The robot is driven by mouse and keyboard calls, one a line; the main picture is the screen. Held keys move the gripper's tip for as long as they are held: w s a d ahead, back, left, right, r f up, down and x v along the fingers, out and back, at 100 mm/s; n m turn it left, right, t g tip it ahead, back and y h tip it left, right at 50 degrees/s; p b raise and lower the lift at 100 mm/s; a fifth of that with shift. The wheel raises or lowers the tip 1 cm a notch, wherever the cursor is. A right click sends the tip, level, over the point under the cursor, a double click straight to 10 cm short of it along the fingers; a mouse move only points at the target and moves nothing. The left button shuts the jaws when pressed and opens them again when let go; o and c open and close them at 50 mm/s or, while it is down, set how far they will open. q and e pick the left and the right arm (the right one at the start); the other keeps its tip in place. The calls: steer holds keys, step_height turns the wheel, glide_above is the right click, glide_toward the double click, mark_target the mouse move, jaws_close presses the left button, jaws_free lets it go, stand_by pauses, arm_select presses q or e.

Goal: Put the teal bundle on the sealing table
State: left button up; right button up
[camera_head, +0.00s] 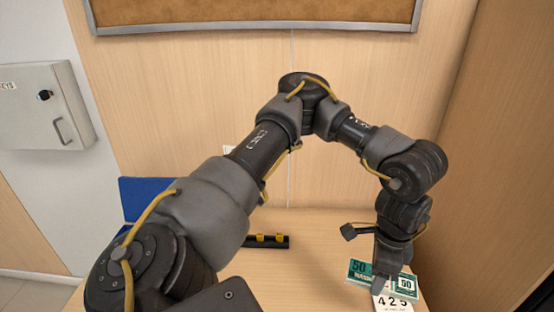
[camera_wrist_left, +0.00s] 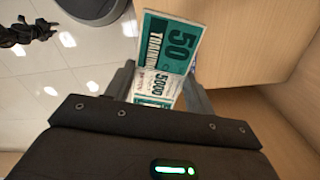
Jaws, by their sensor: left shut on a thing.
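The teal bundle (camera_head: 358,270) is a banknote-like pack marked 50, low at the right in the head view. My left gripper (camera_head: 386,278) points down and is shut on it, with teal showing on both sides of the fingers. In the left wrist view the bundle (camera_wrist_left: 170,42) sticks out from between the two fingers (camera_wrist_left: 158,90). A light wooden tabletop (camera_head: 310,270) lies below and beside it. I cannot tell whether the bundle touches it, or whether this is the sealing table. My right gripper is not clearly seen.
A black bar with yellow pieces (camera_head: 266,241) lies on the tabletop, left of the gripper. A blue panel (camera_head: 143,194) stands farther left. Wooden walls close the back and right. The tabletop's middle looks clear.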

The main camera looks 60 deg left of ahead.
arm_select(q)
steer(key=shift+s+a+p, duration=0.1)
steer(key=shift+s+p, duration=0.1)
steer(key=shift+p, duration=0.1)
steer(key=s+a+f+n+p, duration=0.2)
steer(key=s+a+f+p, duration=0.1)
steer(key=s+p, duration=0.4)
steer(key=s+a+f+n+p, duration=0.1)
steer(key=s+a+f+p, duration=0.2)
steer(key=s+f+p, duration=0.3)
steer(key=shift+s+a+f+n+p, duration=0.25)
steer(key=shift+s+n+p, duration=0.25)
steer(key=shift+s, duration=0.65)
